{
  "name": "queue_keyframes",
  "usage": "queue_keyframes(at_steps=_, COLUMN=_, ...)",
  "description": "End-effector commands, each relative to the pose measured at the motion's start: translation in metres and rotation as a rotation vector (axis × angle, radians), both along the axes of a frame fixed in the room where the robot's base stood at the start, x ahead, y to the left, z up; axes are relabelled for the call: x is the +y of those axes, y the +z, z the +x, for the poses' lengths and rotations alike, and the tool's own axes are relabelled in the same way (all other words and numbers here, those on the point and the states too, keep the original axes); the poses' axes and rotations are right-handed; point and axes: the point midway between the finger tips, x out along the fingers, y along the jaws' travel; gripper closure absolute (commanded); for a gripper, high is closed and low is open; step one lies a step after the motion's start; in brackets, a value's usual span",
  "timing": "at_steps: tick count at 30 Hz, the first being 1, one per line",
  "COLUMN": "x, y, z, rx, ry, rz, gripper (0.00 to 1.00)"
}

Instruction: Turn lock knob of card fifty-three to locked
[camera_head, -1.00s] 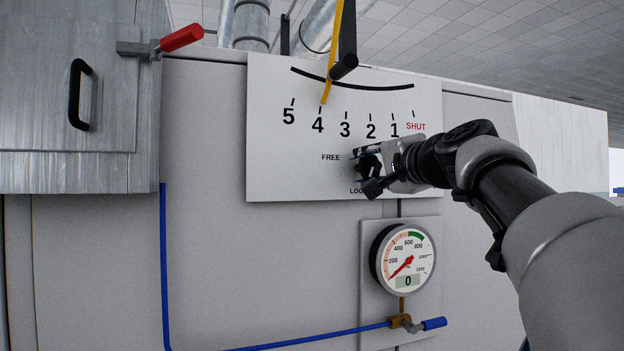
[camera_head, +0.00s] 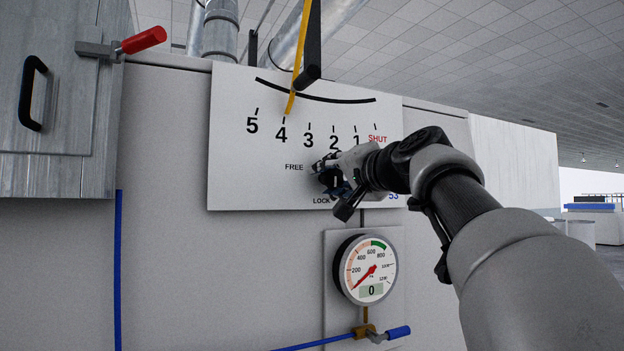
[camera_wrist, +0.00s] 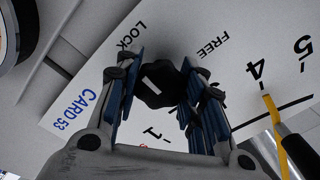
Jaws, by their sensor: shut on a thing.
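The lock knob is a dark knob with a white mark, seen in the wrist view (camera_wrist: 158,88) between my gripper's blue pads. My gripper (camera_wrist: 158,72) is shut on it. In the wrist view the panel reads LOCK to the upper left of the knob, FREE to the upper right and CARD 53 at the left. In the head view my gripper (camera_head: 328,174) is at the white panel (camera_head: 235,185), right of FREE and above LOCK, and mostly hides the knob.
A yellow pointer (camera_head: 298,70) stands near 4 on the scale above. A pressure gauge (camera_head: 366,270) reading 0 and a blue-handled valve (camera_head: 397,332) sit below. A red-handled clamp (camera_head: 142,40) and a door with a black handle (camera_head: 31,92) are at left.

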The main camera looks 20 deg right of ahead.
Motion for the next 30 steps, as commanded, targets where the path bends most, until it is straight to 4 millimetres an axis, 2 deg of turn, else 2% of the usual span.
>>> queue_keyframes(at_steps=1, x=0.001, y=-0.006, z=0.002, rx=0.013, ry=0.007, rz=0.002, gripper=0.88)
queue_keyframes(at_steps=4, x=0.001, y=-0.006, z=0.002, rx=0.014, ry=0.006, rz=0.003, gripper=0.88)
queue_keyframes(at_steps=5, x=0.001, y=-0.006, z=0.002, rx=0.014, ry=0.006, rz=0.003, gripper=0.63)
queue_keyframes(at_steps=13, x=0.0, y=-0.007, z=-0.003, rx=0.015, ry=0.004, rz=0.003, gripper=0.45)
queue_keyframes(at_steps=24, x=-0.004, y=-0.002, z=-0.062, rx=0.006, ry=-0.003, rz=0.001, gripper=0.42)
queue_keyframes(at_steps=30, x=-0.005, y=-0.003, z=-0.073, rx=0.004, ry=0.0, rz=0.002, gripper=0.42)
